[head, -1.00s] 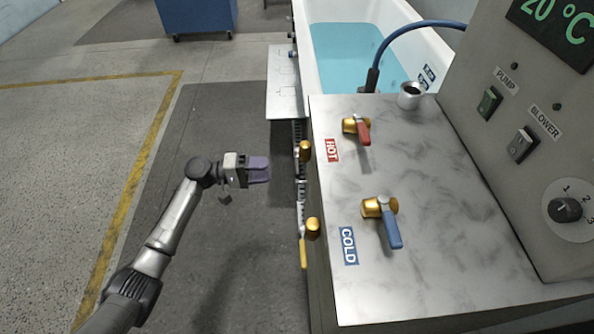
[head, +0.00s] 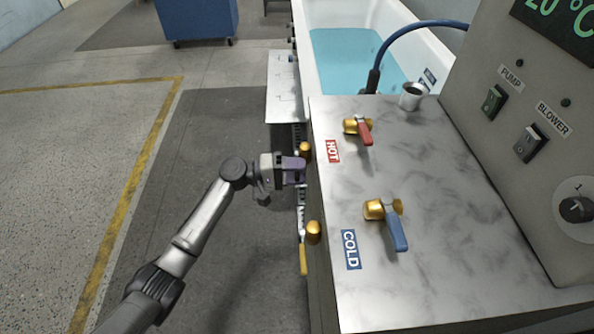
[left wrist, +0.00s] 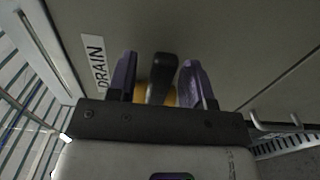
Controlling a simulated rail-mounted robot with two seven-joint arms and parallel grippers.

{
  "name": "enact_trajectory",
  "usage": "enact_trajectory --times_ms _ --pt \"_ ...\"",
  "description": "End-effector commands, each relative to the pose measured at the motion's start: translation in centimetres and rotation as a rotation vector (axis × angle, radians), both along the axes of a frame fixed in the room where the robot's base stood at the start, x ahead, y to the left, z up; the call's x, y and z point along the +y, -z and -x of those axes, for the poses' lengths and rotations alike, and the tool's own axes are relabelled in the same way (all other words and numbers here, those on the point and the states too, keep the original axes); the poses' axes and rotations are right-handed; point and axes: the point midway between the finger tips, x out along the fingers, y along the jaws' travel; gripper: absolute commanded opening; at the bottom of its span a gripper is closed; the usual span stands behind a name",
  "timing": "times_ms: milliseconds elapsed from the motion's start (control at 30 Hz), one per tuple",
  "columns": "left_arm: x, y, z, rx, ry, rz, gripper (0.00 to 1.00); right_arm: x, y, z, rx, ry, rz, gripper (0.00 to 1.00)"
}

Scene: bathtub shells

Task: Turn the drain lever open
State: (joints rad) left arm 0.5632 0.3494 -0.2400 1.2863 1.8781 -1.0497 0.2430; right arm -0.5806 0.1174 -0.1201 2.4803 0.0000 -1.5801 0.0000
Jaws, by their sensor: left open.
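The drain lever (left wrist: 160,72) shows in the left wrist view as a dark handle in front of a gold valve body (left wrist: 170,95), beside a DRAIN label (left wrist: 94,60). My left gripper (left wrist: 157,66) is open, with one purple finger on each side of the handle. I cannot tell whether either finger touches it. In the head view my left gripper (head: 300,171) is at the side of the console, just below a gold fitting (head: 305,152). The drain handle is hidden there. My right gripper is not in view.
The marble console top (head: 400,280) carries a red hot lever (head: 365,132) and a blue cold lever (head: 396,234). A second gold fitting (head: 313,232) with a yellow handle (head: 303,260) is on the same side. The tub (head: 400,20) holds water. Floor to the left is clear.

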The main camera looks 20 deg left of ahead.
Motion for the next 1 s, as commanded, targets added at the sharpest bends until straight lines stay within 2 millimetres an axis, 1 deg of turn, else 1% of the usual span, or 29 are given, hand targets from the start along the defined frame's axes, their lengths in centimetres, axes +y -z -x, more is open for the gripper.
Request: enact_trajectory --times_ms 67,500,567,867,1000 --pt "0.0 0.0 0.0 0.0 0.0 0.0 0.47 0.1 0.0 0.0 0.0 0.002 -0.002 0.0" --pt "0.0 0.0 0.0 0.0 0.0 0.0 0.05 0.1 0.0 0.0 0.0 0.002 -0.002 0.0" --pt "0.0 0.0 0.0 0.0 0.0 0.0 0.0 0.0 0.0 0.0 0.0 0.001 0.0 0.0" --pt "0.0 0.1 0.0 -0.001 0.001 0.0 0.0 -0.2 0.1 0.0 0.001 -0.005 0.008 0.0" --pt "-0.9 0.4 -0.2 -0.022 0.014 -0.007 0.0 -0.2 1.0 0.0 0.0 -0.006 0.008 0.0"
